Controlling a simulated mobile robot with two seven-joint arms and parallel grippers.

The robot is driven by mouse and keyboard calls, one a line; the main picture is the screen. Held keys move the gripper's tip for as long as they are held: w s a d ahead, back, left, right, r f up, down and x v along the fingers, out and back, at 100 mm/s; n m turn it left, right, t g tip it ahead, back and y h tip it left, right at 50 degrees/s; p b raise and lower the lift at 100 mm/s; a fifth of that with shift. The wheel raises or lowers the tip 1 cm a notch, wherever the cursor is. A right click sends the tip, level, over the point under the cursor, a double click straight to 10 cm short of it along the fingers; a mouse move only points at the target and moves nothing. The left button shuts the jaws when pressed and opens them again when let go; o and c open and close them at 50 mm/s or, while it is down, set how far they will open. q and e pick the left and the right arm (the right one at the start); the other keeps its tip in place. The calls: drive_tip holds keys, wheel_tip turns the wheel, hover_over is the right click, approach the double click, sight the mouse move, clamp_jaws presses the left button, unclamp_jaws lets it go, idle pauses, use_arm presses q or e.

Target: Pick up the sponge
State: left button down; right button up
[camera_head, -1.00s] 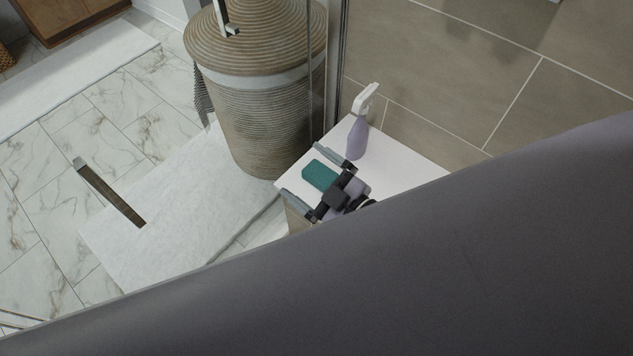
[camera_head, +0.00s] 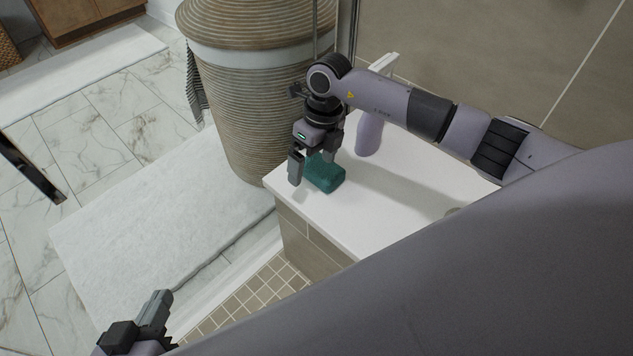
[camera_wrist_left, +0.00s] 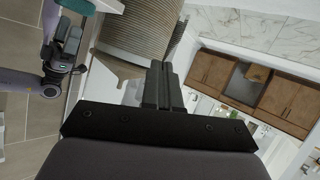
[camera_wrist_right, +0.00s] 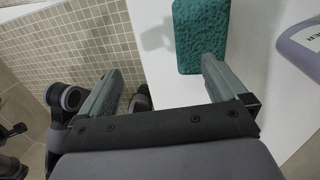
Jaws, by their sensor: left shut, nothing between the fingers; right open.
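A teal sponge (camera_head: 326,175) lies on the white ledge (camera_head: 395,205). My right gripper (camera_head: 311,168) is open at the ledge's left end, with its fingers pointing down and close to the sponge. In the right wrist view the sponge (camera_wrist_right: 200,35) is in front of the right-hand finger's tip, not centred in the gap of the gripper (camera_wrist_right: 160,78). Whether finger and sponge touch, I cannot tell. My left gripper (camera_head: 152,315) is shut and empty at the lower left, away from the ledge; its closed fingers also show in the left wrist view (camera_wrist_left: 163,85).
A lilac spray bottle (camera_head: 369,135) stands on the ledge behind my right arm, near the tiled wall. A large ribbed wicker basket (camera_head: 245,110) stands left of the ledge. A white mat (camera_head: 165,205) covers the floor. The ledge is bare right of the sponge.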

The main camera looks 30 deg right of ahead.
sight(325, 168)
drive_tip(key=d, duration=0.1)
drive_tip(key=w+d+h, duration=0.1)
drive_tip(key=d, duration=0.1)
drive_tip(key=shift+w+d+r+h+b, duration=0.1)
drive_tip(key=shift+w+d+h+b, duration=0.2)
drive_tip(key=shift+d+h, duration=0.1)
drive_tip(key=shift+d+f, duration=0.15)
drive_tip(key=shift+f, duration=0.1)
drive_tip(key=f+b, duration=0.1)
drive_tip(key=f, duration=0.1)
drive_tip(key=f+b, duration=0.1)
drive_tip(key=f, duration=0.2)
drive_tip(key=shift+w+f+b, duration=0.2)
drive_tip(key=shift+f+b, duration=0.05)
drive_tip(key=shift+b, duration=0.15)
drive_tip(key=shift+f, duration=0.45)
use_arm(q)
drive_tip(key=d, duration=0.1)
drive_tip(key=d+h, duration=0.1)
drive_tip(key=f+h, duration=0.1)
drive_tip(key=shift+w+d+n, duration=0.3)
drive_tip(key=shift+d, duration=0.1)
use_arm(e)
drive_tip(key=c, duration=1.1)
drive_tip(key=shift+r, duration=0.15)
